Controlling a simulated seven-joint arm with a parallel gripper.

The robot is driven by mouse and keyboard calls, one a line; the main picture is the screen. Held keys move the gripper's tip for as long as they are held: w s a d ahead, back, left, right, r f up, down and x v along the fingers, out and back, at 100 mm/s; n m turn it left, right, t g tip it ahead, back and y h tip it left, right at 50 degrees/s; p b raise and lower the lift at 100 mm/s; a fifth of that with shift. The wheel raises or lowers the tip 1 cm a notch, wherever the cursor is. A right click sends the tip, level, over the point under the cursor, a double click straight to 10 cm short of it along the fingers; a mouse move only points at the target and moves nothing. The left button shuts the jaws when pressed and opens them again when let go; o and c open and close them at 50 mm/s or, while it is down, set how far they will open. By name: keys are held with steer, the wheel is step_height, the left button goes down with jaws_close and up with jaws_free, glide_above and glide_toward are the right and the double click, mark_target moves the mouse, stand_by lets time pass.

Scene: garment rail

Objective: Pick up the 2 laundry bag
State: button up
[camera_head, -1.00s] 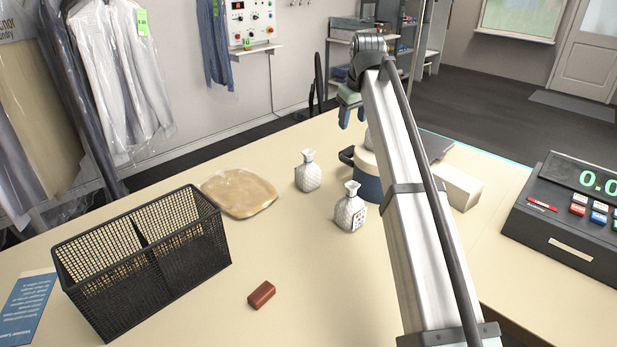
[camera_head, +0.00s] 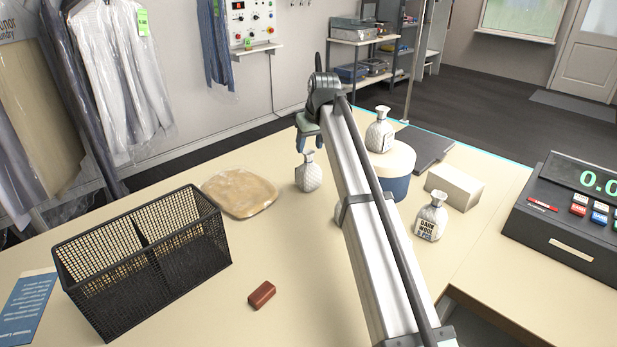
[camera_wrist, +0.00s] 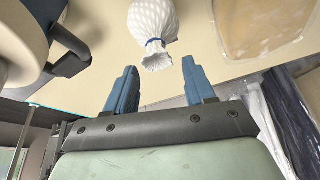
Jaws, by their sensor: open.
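A white quilted laundry bag (camera_head: 308,177) with a tied neck stands upright on the counter, just below my gripper (camera_head: 310,148). In the wrist view my gripper (camera_wrist: 159,68) is open and empty, and the bag (camera_wrist: 153,20) has its flared neck between and just beyond the fingertips. A second bag (camera_head: 380,133) stands on the lid of a round blue-and-cream container (camera_head: 397,185). A third bag (camera_head: 431,220), with a printed label, stands on the counter to the right.
A black mesh basket (camera_head: 205,258) with a divider stands at the left. A flat wrapped tan packet (camera_head: 240,193) lies behind it. A brown block (camera_head: 262,294) lies in front. A white box (camera_head: 454,187) and a register (camera_head: 570,215) are at the right.

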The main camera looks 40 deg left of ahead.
mark_target(309, 153)
steer(key=shift+d+x, duration=0.2)
steer(key=shift+x, duration=2.65)
jaws_close()
